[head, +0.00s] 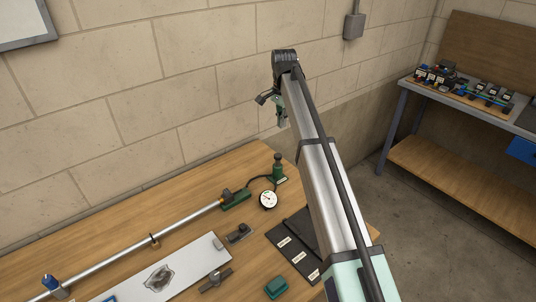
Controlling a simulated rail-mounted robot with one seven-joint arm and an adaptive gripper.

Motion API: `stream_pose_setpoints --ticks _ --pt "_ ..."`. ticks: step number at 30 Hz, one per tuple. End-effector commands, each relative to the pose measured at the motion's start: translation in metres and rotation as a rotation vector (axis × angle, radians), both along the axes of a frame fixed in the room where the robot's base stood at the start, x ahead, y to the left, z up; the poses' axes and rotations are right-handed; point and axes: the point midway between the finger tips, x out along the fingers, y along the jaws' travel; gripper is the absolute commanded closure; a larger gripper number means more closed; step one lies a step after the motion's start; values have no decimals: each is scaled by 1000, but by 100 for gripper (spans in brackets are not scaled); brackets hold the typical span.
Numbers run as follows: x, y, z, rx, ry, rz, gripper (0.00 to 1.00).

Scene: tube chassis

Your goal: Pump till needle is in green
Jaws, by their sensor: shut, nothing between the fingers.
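A round white gauge (267,200) with a dark rim stands near the back right of the wooden table. Its needle and any green zone are too small to read. A green pump (278,169) with a dark knob on top stands just behind it, and a dark hose loops between them and the tube fitting. My gripper (282,122) is at the far end of my raised arm, small and partly hidden by it. It points down, shut and empty, above and apart from the pump.
A long metal tube (125,249) with a green end block (236,200) runs across the table (105,214). A white plate (190,264), black mat (290,262) and green block (276,287) lie in front. A workbench (447,105) with small parts stands right; the wall is close behind.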

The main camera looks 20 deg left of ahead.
Motion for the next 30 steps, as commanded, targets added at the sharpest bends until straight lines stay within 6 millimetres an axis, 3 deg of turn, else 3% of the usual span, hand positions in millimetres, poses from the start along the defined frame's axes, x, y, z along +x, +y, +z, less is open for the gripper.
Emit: stream_pose_setpoints --ticks 4,17,23,30 --pt "0 10 10 0 0 -9 100" --pt "-1 9 6 0 1 -8 100" --pt "-2 8 -15 -1 2 -8 100" --pt "-2 8 -60 -1 3 -8 100"
